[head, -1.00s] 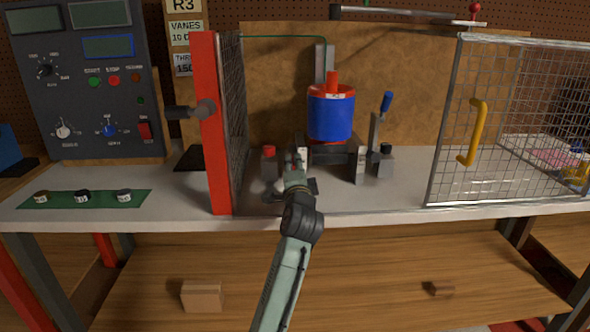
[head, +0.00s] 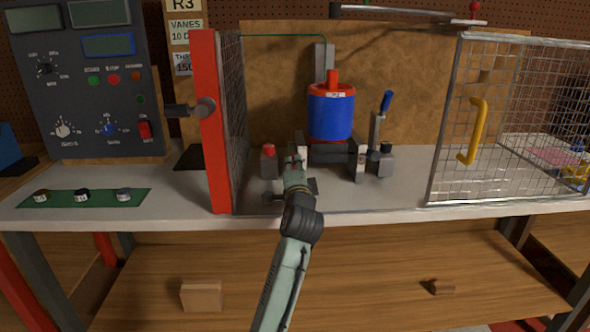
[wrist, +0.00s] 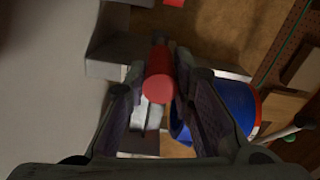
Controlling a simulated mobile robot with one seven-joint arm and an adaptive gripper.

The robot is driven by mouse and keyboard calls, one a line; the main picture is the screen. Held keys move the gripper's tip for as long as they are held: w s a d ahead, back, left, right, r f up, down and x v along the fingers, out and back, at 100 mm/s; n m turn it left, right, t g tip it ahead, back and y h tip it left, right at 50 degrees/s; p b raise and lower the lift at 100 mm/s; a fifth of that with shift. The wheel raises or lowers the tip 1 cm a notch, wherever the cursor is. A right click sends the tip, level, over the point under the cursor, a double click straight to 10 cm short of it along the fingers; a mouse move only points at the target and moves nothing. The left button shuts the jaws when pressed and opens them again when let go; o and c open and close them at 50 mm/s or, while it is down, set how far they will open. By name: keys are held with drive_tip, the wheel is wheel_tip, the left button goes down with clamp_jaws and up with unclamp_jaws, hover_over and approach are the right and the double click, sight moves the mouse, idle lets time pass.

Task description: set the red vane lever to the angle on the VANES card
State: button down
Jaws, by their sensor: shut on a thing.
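The red vane lever (wrist: 158,82) shows in the wrist view as a red rounded handle between my fingers. My gripper (wrist: 166,90) is shut on it. In the head view my gripper (head: 297,158) is in front of the rotor stand, left of the blue drum, and hides the lever. The lever's angle and any scale cannot be read. The VANES card (head: 186,30) hangs at the back left; it reads "VANES 10 D", with the rest cut off by the red post.
The blue drum (head: 331,112) with a red rim is close by; it also shows in the wrist view (wrist: 228,108). A blue-handled lever (head: 386,103) stands to its right. A red-edged mesh door (head: 214,130) is at left, another mesh door (head: 510,125) at right.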

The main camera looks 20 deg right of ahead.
drive_tip(key=shift+f+b, duration=0.3)
drive_tip(key=shift+f, duration=1.25)
drive_tip(key=c, duration=1.6)
unclamp_jaws()
drive_tip(key=shift+o, duration=1.2)
drive_tip(key=shift+w+r, duration=0.1)
drive_tip(key=shift+w, duration=0.05)
drive_tip(key=shift+r, duration=0.2)
drive_tip(key=v, duration=1.2)
